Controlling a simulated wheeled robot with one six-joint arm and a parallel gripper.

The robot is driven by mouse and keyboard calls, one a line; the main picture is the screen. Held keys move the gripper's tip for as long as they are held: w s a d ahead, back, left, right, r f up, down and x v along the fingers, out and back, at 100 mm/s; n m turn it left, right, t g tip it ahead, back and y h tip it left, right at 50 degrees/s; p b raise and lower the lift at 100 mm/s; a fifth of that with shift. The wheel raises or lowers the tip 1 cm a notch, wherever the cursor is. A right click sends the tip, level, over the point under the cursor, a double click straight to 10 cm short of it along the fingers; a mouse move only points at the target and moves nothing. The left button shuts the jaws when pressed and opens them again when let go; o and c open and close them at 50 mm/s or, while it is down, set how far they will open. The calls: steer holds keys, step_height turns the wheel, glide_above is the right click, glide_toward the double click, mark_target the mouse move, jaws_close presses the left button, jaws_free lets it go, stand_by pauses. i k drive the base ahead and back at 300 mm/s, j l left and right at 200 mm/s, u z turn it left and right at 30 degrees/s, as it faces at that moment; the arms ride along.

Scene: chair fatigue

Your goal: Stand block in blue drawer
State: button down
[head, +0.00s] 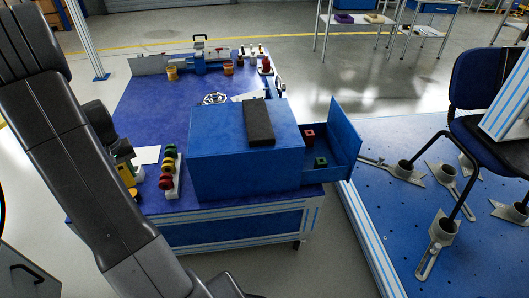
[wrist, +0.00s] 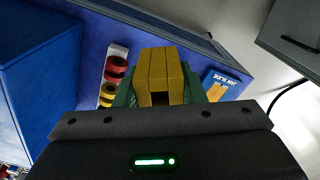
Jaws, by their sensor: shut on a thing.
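My gripper (wrist: 160,90) is shut on a yellow block (wrist: 160,68), which sits between its two green fingers. In the head view the gripper is at the left end of the blue table, and the yellow block (head: 126,174) is partly hidden by my arm. The blue drawer (head: 346,150) is pulled out from the right side of a blue cabinet (head: 222,160). A red block (head: 309,134) and a green block (head: 320,162) are inside the drawer. The cabinet stands between my gripper and the drawer.
A white rack (head: 178,182) with red, yellow and green round pieces stands between gripper and cabinet. A dark bar (head: 259,122) lies on the cabinet top. A vise-like tool (head: 200,60) stands at the table's back. A chair (head: 480,100) stands on the platform at right.

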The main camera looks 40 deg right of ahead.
mark_target(313, 157)
steer(key=l+u, duration=0.1)
steer(key=u, duration=0.3)
steer(key=k+u, duration=0.1)
steer(key=u, duration=0.25)
steer(key=k+u, duration=0.1)
steer(key=u, duration=0.3)
steer(key=k+l, duration=0.1)
steer(key=k+z, duration=0.1)
steer(key=z, duration=0.3)
steer(key=k+l+z, duration=0.1)
steer(key=z, duration=0.35)
steer(key=k+z, duration=0.1)
steer(key=z, duration=0.3)
steer(key=l+z, duration=0.2)
steer(key=z, duration=0.25)
steer(key=k+l+z, duration=0.1)
steer(key=z, duration=0.3)
